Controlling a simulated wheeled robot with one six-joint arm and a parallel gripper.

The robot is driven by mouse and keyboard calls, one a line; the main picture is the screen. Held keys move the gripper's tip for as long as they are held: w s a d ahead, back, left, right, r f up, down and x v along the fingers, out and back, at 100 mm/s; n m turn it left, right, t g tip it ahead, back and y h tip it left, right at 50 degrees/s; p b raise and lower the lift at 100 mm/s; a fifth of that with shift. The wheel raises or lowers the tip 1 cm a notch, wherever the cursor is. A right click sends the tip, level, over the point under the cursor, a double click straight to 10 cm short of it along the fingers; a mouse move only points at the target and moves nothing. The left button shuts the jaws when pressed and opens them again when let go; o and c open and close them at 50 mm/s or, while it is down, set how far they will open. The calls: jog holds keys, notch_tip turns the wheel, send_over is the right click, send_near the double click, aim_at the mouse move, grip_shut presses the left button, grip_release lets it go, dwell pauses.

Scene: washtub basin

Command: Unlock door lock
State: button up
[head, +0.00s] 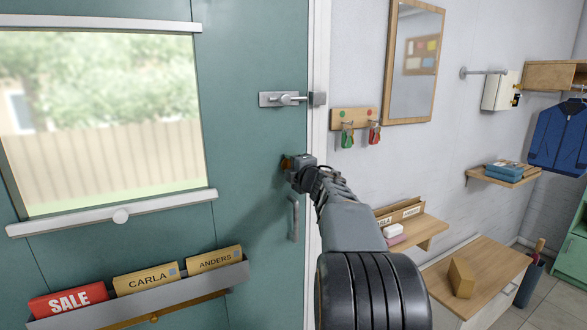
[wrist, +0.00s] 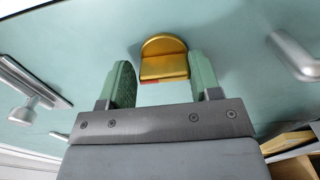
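The teal door (head: 245,60) fills the left of the head view. Its brass lock knob (wrist: 163,58) sits between my fingertips in the wrist view, with a small red mark at its lower edge. My gripper (wrist: 161,78) is open, with one green-padded finger on each side of the knob and a visible gap to each. In the head view my gripper (head: 295,162) is at the door's right edge and mostly hides the lock. A silver slide bolt (head: 285,99) is above it and a pull handle (head: 294,218) below.
A key rack (head: 352,121) and a mirror (head: 413,60) hang on the wall to the right. A small shelf (head: 418,231) and a wooden cabinet (head: 480,276) stand right of my arm. A folder holder (head: 150,300) is fixed low on the door.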

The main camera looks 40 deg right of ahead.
jog(key=o, duration=0.3)
jog(key=shift+s+d, duration=0.1)
jog(key=shift+o, duration=0.2)
jog(key=s+a, duration=0.2)
jog(key=s, duration=1.1)
jog(key=shift+s+b, duration=0.35)
